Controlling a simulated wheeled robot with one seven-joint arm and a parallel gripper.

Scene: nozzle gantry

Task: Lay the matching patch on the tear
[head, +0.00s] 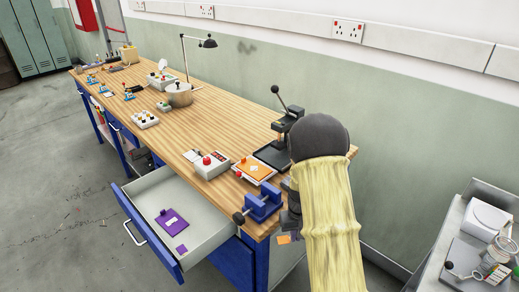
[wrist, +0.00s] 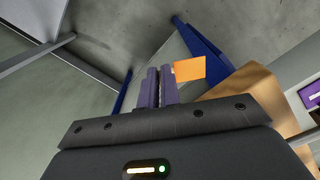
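My gripper shows in the wrist view (wrist: 160,87) with its two fingers close together. A small flat orange patch (wrist: 188,69) sits at the fingertips and sticks out to the right; the fingers appear shut on it. In the head view the orange patch (head: 284,239) shows below my arm, off the bench's front edge. An orange sheet (head: 250,167) with a pale mark, seemingly the tear, lies on a light board on the bench. In the open drawer lie a purple sheet (head: 172,223) with a white mark and a small purple patch (head: 182,249).
The open drawer (head: 209,228) juts out from the bench (head: 187,141). A blue vise (head: 262,203) stands at the front edge, beside a box with a red button (head: 210,163). A lever press (head: 287,122) stands behind the orange sheet. A grey side table (head: 448,248) is at right.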

